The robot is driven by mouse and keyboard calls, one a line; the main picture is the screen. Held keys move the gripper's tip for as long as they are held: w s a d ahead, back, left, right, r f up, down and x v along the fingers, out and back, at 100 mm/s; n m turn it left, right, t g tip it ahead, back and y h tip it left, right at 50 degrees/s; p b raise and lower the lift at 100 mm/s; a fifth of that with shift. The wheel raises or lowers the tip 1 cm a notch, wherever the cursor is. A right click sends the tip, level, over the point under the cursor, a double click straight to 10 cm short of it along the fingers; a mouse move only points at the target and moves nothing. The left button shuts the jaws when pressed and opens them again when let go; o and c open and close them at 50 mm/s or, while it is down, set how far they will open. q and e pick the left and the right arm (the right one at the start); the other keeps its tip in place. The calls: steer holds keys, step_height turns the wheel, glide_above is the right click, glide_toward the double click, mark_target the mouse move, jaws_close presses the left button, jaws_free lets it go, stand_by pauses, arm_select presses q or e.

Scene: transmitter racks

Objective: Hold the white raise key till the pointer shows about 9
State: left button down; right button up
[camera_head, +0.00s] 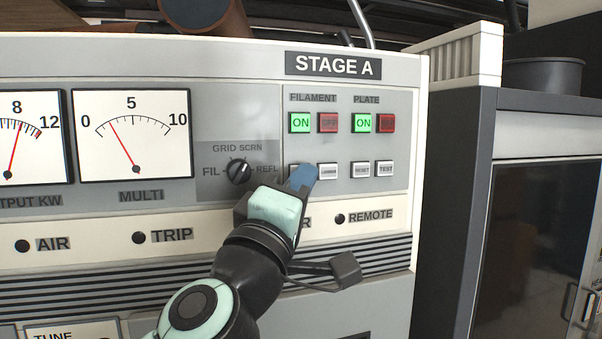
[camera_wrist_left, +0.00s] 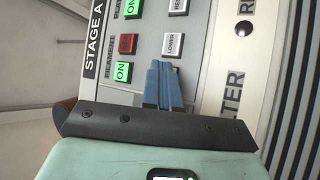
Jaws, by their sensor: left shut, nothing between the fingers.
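The output kW meter (camera_head: 28,140) is cut off at the left edge; its red pointer stands a little past the 8 mark. My left gripper (camera_head: 303,178) is shut and empty, its blue fingertips at the leftmost spot in the row of white keys. The fingertips also show in the left wrist view (camera_wrist_left: 164,84), beside the lower key (camera_wrist_left: 173,45). The raise key is mostly hidden behind the fingertips, and I cannot tell whether it is pressed in. The lower key also shows in the head view (camera_head: 328,171). My right gripper is not in view.
The reset key (camera_head: 361,170) and test key (camera_head: 385,169) lie to the right. Above are lit green filament (camera_head: 300,122) and plate (camera_head: 363,122) ON buttons, with red OFF buttons beside them. A selector knob (camera_head: 238,171) sits left of my fingers. The multi meter (camera_head: 132,135) reads between 2 and 3.

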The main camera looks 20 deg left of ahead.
arm_select(q)
steer(key=shift+s, duration=0.1)
steer(key=shift+s+d, duration=0.4)
steer(key=shift+s, duration=0.1)
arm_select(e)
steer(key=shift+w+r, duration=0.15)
arm_select(q)
steer(key=s+d, duration=0.2)
steer(key=s, duration=0.2)
steer(key=shift+s+d+p, duration=0.1)
steer(key=shift+d+p, duration=0.3)
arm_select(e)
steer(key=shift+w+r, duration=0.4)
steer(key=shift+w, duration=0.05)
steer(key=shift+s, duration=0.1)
